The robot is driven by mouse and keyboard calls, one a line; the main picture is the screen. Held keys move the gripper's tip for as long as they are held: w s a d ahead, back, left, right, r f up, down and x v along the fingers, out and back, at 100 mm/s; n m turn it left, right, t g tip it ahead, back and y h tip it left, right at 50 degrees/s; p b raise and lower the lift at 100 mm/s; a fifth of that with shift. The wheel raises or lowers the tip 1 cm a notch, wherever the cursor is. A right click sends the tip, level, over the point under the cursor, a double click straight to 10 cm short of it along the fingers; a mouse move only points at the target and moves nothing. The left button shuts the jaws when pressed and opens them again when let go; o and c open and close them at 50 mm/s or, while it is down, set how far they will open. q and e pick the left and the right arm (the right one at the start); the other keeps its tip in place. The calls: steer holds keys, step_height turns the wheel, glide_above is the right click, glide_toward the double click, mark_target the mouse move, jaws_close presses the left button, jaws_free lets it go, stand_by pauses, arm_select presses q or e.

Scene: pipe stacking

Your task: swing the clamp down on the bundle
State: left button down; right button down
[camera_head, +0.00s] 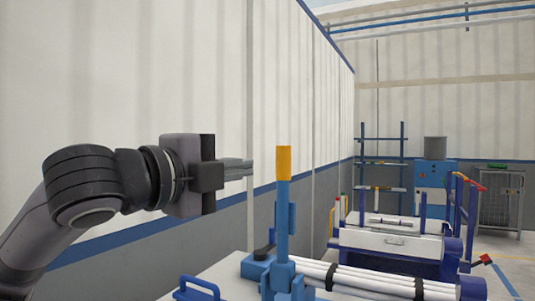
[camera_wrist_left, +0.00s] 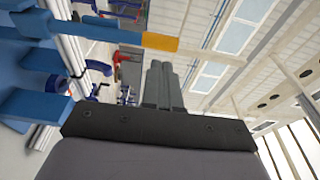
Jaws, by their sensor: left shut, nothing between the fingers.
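The clamp is a blue lever (camera_head: 283,220) with a yellow grip (camera_head: 284,162), standing upright above its blue base. The yellow grip also shows in the left wrist view (camera_wrist_left: 160,41). The bundle of white pipes (camera_head: 355,281) with dark bands lies at the foot of the lever and runs to the right. My left gripper (camera_head: 249,168) is shut and empty, its fingers pointing right at about the height of the yellow grip. In the picture its tips are left of the grip, with a gap between. My right gripper is not in view.
The pale bench (camera_head: 235,272) has a blue handle (camera_head: 196,289) at its front left. A second workstation with a white top (camera_head: 390,241) stands farther back right, before a blue cabinet (camera_head: 430,180). A panelled wall (camera_head: 110,60) rises on the left. The air around the grip looks clear.

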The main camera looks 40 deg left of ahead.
mark_target(279, 163)
arm_select(q)
steer(key=w, duration=0.7)
steer(key=shift+w+a, duration=0.1)
steer(key=shift+a, duration=0.25)
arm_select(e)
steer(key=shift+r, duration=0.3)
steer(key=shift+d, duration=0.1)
arm_select(q)
steer(key=shift+p, duration=0.3)
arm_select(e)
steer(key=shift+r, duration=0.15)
